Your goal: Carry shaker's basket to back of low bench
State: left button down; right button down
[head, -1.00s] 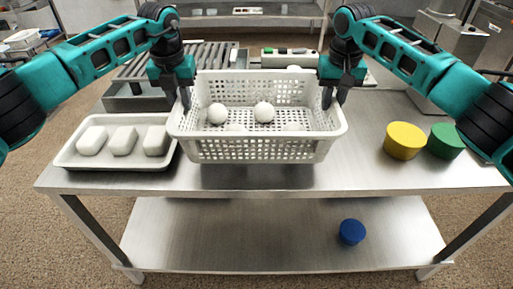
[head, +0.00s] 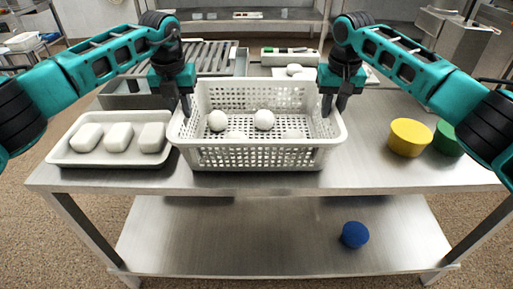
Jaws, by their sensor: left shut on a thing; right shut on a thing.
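A white perforated basket (head: 257,157) is in the middle of the head view, over the front of the steel bench top. Several round white things (head: 264,119) lie inside it, some partly hidden by its wall. My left gripper (head: 185,106) is shut on the basket's left rim. My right gripper (head: 327,106) is shut on its right rim. The basket looks level. I cannot tell whether its bottom touches the bench (head: 360,178). No shaker is clearly recognisable.
A white tray (head: 62,157) with three white blocks stands close left of the basket. A yellow can (head: 409,138) and a green can (head: 446,139) stand at right. A slatted grey unit (head: 130,100) and a control box (head: 290,57) are behind. A blue can (head: 355,235) is on the lower shelf.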

pick_arm(q)
jog(key=shift+d+f+b, duration=0.35)
jog(key=shift+f+b, duration=0.05)
jog(key=shift+f, duration=0.15)
pick_arm(e)
jog(key=shift+a+f, duration=0.4)
jog(key=shift+f, duration=0.1)
pick_arm(q)
jog(key=c, duration=1.2)
grip_release()
pick_arm(e)
jog(key=c, duration=1.2)
grip_release()
pick_arm(q)
jog(key=shift+o, duration=1.1)
jog(key=shift+a, duration=0.15)
pick_arm(e)
jog(key=shift+o, duration=1.1)
jog(key=shift+d, duration=0.2)
pick_arm(q)
jog(key=shift+a, duration=0.1)
